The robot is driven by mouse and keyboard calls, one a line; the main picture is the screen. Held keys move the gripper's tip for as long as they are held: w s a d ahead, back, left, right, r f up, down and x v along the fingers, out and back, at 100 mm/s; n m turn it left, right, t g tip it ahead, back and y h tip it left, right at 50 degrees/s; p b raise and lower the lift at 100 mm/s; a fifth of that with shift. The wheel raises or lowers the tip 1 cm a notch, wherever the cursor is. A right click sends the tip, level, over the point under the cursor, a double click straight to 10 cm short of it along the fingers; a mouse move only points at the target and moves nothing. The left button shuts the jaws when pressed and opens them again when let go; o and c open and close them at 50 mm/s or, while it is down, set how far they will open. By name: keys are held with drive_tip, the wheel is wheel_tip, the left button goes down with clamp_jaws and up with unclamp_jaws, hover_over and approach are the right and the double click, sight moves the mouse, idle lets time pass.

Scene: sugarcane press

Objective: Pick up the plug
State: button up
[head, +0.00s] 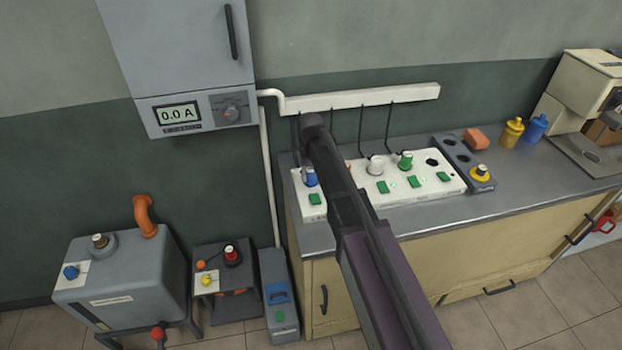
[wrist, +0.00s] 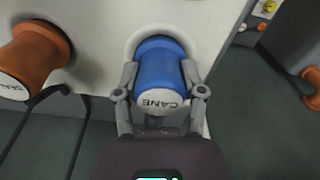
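A blue plug (wrist: 158,65) with a pale end face reading CANE stands in the white panel (wrist: 100,20) in the wrist view. My gripper (wrist: 159,72) has one finger on each side of this plug, very close to it. I cannot tell whether the fingers press on it. In the head view a blue plug (head: 310,178) stands at the left end of the white socket strip (head: 430,188), beside my arm. The gripper is not clear there. An orange plug (wrist: 35,57) sits left of the blue one in the wrist view, with unclear lettering.
In the head view, a white plug (head: 375,166) and a green plug (head: 405,160) stand farther right on the strip. Dark cords (head: 390,130) hang from the wall rail (head: 360,98). A dark holder (head: 462,155) has a yellow plug (head: 480,171). Machines stand on the floor at left.

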sight(311, 169)
drive_tip(key=shift+c, duration=1.4)
drive_tip(key=shift+r, duration=0.2)
wheel_tip(311, 169, up, 4)
drive_tip(key=p, duration=0.4)
drive_tip(key=shift+f, duration=0.15)
drive_tip(key=s+d, duration=0.2)
drive_tip(key=s, duration=0.5)
drive_tip(key=s+d+p, duration=0.1)
drive_tip(key=s+d, duration=0.1)
drive_tip(key=s, duration=0.6)
drive_tip(key=shift+s+d+r, duration=0.2)
drive_tip(key=shift+d+r, duration=0.05)
drive_tip(key=shift+r, duration=0.2)
drive_tip(key=shift+s, duration=0.15)
